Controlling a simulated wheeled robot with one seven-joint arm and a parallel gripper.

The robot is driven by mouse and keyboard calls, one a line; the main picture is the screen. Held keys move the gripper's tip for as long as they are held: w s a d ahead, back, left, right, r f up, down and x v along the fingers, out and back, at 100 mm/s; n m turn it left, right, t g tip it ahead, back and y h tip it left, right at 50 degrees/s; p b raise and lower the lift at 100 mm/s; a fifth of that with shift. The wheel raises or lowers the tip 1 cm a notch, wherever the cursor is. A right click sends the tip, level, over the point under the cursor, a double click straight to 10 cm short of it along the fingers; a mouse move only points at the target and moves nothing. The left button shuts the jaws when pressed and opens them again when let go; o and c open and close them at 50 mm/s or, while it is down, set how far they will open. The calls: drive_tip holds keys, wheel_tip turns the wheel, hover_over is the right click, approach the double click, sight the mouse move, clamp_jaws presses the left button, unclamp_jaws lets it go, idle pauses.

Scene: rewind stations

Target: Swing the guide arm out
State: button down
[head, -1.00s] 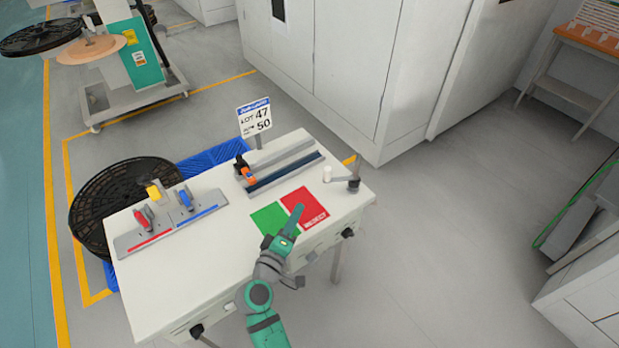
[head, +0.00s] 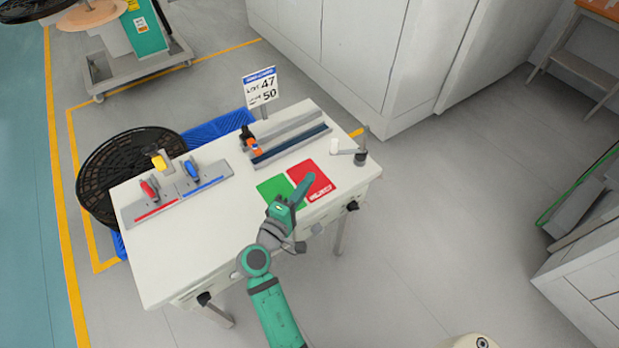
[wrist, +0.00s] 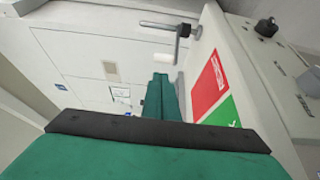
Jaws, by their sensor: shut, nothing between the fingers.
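The guide arm (head: 348,152) is a short grey bar at the table's right back corner. It runs from a dark upright post (head: 361,157) leftward to a white roller (head: 335,146) at its free end. In the wrist view the guide arm (wrist: 160,26) and its white roller (wrist: 168,51) show beyond my fingertips. My green gripper (head: 311,178) is shut and empty. It appears over the red pad, in front of and left of the guide arm, with a gap between them. Its fingers (wrist: 160,80) also show in the wrist view.
The white table (head: 190,245) holds a red pad (head: 325,187), a green pad (head: 270,188), a rail fixture (head: 290,145) and a plate with red and blue clamps (head: 140,203). A sign (head: 260,88) stands behind. Knobs (head: 352,206) project from the table's front side.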

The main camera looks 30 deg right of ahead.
approach(333, 147)
drive_tip(key=x, duration=0.5)
drive_tip(key=shift+w+d, duration=0.1)
drive_tip(key=shift+w+d+f, duration=0.1)
drive_tip(key=shift+w+d, duration=0.25)
drive_tip(key=shift+d, duration=0.15)
